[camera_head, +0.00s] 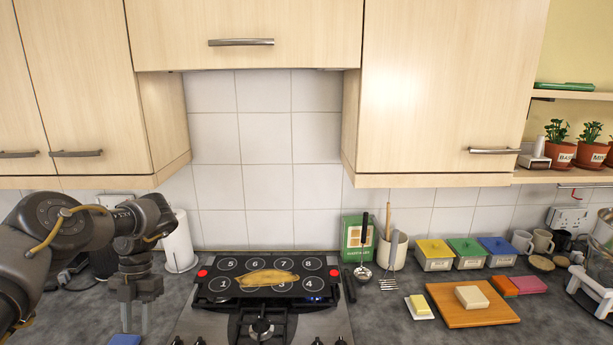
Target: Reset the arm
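My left arm comes in from the left and bends down. Its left gripper (135,318) points down above the counter's left part, left of the hob. Its two fingers are apart with a gap between them, and I see nothing held. A blue item (126,340) lies below it at the picture's bottom edge, partly cut off. My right gripper is not in view.
A black numbered panel (232,293) with a yellowish object (267,278) lies on the hob (200,325). A paper towel roll (178,243) stands behind the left gripper. A wooden board (450,310), lidded boxes (435,254) and a utensil pot (397,250) stand right. Cupboards (440,90) hang above.

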